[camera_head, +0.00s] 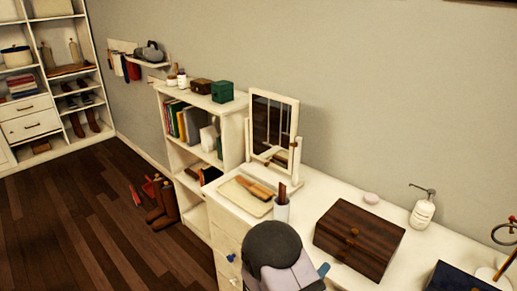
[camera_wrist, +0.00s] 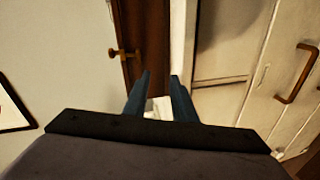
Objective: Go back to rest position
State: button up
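My gripper (camera_wrist: 160,76) shows in the wrist view with its two dark blue fingers apart and an empty gap between them. It is open and holds nothing. The fingers point toward a brown door-like panel and a white cabinet; I cannot tell how far off these are. In the head view, part of my arm with a dark rounded joint is in front of the white desk (camera_head: 341,187), at the bottom centre. The fingertips cannot be made out clearly there.
The desk bears a mirror (camera_head: 272,122), a brown wooden box (camera_head: 358,238), a pump bottle (camera_head: 422,212) and a cup (camera_head: 282,209). A white bookshelf (camera_head: 193,160) stands left of it. Boots (camera_head: 163,205) are on the floor. The wooden floor (camera_head: 70,210) at left is mostly clear.

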jog(key=s+a+f+m+g+y, duration=0.1)
jog(key=a+m+g+y, duration=0.4)
jog(key=a+y, duration=0.5)
jog(key=s+d+r+m+g, duration=0.1)
jog(key=s+d+r+g, duration=0.1)
jog(key=s, duration=0.7)
jog(key=s+d+r+m+g, duration=0.1)
jog(key=s+d+r+g, duration=0.2)
jog(key=s, duration=0.6)
jog(key=shift+s+d+g+y, duration=0.15)
jog(key=shift+s+g+y, duration=0.15)
jog(key=shift+g, duration=0.6)
jog(key=shift+r, duration=0.1)
